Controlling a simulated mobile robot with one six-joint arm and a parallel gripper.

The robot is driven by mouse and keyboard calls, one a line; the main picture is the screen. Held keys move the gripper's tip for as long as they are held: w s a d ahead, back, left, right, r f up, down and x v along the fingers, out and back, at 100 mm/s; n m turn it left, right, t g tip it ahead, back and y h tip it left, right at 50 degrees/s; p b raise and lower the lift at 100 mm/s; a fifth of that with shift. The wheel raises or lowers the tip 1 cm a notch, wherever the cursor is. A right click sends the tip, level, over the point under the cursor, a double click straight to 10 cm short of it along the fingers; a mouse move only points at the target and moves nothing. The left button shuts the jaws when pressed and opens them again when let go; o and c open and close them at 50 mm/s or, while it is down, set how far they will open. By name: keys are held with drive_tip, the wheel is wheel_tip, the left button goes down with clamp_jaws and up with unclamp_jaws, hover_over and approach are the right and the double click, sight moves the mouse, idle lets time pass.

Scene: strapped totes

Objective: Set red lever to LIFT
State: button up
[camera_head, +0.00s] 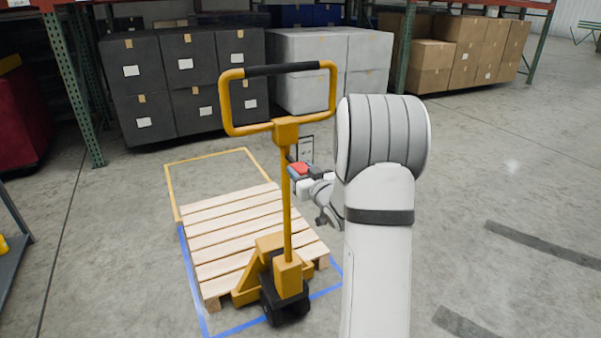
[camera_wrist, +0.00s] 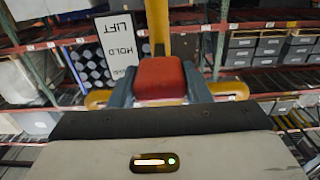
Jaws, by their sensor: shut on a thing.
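The yellow pallet jack (camera_head: 287,200) stands upright with its handle loop at the top and its base at the near end of the wooden pallet. The red lever (camera_head: 300,168) sits beside the handle shaft, partly hidden by my gripper. In the wrist view the red lever's block (camera_wrist: 160,78) is between the two fingers of my gripper (camera_wrist: 160,92), which is shut on it. A white label plate (camera_wrist: 118,48) behind it reads LIFT and HOLD upside down, with a further word partly hidden below. The label plate also shows edge-lit behind the shaft in the head view (camera_head: 306,147).
The wooden pallet (camera_head: 225,228) lies inside blue floor tape, with a yellow taped outline (camera_head: 205,158) behind it. Racks with black boxes (camera_head: 186,65), grey boxes and brown cartons (camera_head: 463,55) stand at the back. The floor to the right is mostly clear.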

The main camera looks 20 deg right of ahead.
drive_tip(key=f+b, duration=0.1)
drive_tip(key=b, duration=0.1)
drive_tip(key=shift+f+t+b, duration=0.1)
drive_tip(key=shift+t+b, duration=0.2)
drive_tip(key=shift+t, duration=0.1)
drive_tip(key=f+t+b, duration=0.1)
drive_tip(key=t+b, duration=0.1)
drive_tip(key=b, duration=0.6)
drive_tip(key=f+t+b, duration=0.1)
drive_tip(key=t+b, duration=0.1)
drive_tip(key=b, duration=0.6)
drive_tip(key=shift+w+f, duration=0.3)
drive_tip(key=shift+w, duration=0.05)
drive_tip(key=shift+r, duration=0.1)
drive_tip(key=o, duration=1.4)
